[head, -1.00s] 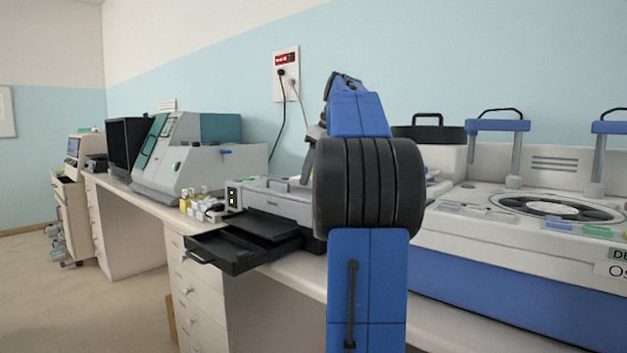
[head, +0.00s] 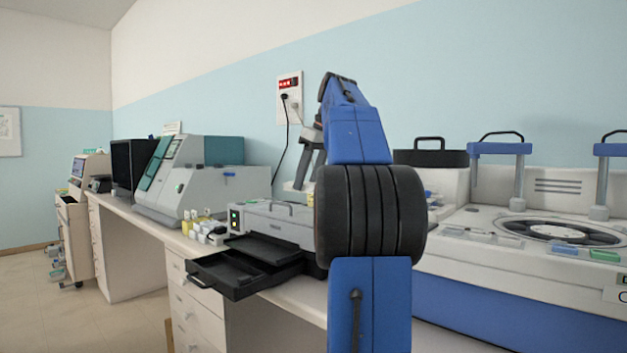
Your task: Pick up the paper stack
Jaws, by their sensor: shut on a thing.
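My gripper (head: 306,178) points downward behind my blue and black arm, above the grey printer-like machine (head: 283,228). Its dark fingers are shut on a thin pale thing, which looks like the paper stack (head: 297,187). The stack shows as a small flat light edge at the fingertips, just above the machine's top. My arm hides its right part, and I cannot tell whether it still touches anything below.
A black open tray (head: 245,275) juts from the machine past the bench edge. Small yellow and white bottles (head: 204,226) stand to its left. A large grey-green analyser (head: 200,165) is farther left. A white staining machine (head: 540,240) fills the right side.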

